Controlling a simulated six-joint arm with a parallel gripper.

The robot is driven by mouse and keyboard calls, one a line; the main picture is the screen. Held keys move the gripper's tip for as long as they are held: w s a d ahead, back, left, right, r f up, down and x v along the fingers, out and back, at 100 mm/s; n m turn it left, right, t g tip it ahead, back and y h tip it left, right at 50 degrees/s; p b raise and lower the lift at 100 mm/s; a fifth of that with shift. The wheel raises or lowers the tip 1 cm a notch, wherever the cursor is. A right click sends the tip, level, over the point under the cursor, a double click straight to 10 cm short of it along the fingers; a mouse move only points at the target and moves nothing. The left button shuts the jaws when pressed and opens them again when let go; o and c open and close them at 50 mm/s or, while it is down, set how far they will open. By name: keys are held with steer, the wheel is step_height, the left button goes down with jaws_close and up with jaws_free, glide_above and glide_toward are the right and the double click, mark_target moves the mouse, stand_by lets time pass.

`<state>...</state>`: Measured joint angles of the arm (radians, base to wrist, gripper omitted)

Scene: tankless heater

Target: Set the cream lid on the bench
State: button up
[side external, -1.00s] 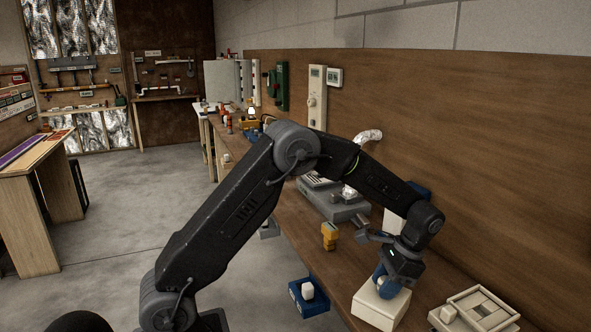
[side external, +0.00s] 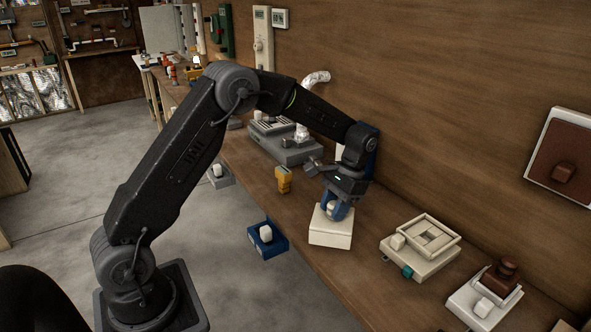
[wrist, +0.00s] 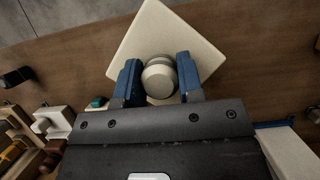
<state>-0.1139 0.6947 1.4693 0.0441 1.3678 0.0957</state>
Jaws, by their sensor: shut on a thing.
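The cream lid (side external: 331,234) is a thick square slab with a round knob on top. In the side view it is over the brown bench (side external: 262,204), low and close to the front edge. I cannot tell whether its underside touches the wood. My gripper (side external: 334,209) points down with its blue fingers on either side of the knob, shut on it. In the wrist view the fingers (wrist: 158,64) clasp the pale round knob, and the lid (wrist: 158,27) spreads beyond them, turned at an angle to the picture.
An open cream box (side external: 418,251) stands right of the lid, with a white unit (side external: 482,300) with a brown top further right. A yellow object (side external: 283,180) and grey heater-like unit (side external: 290,147) stand left. A blue box (side external: 267,240) is at the front edge.

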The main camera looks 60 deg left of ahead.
steer(key=shift+w+a+r, duration=0.3)
steer(key=shift+w+r, duration=0.05)
steer(key=shift+w, duration=0.25)
steer(key=shift+w+a+r, duration=0.25)
steer(key=shift+w+r, duration=0.05)
steer(key=shift+w, duration=0.25)
steer(key=shift+f, duration=3.05)
steer(key=shift+f, duration=0.5)
steer(key=o, duration=1.2)
steer(key=shift+c, duration=0.2)
steer(key=v, duration=1.3)
steer(key=shift+w+r, duration=0.15)
steer(key=shift+r, duration=0.2)
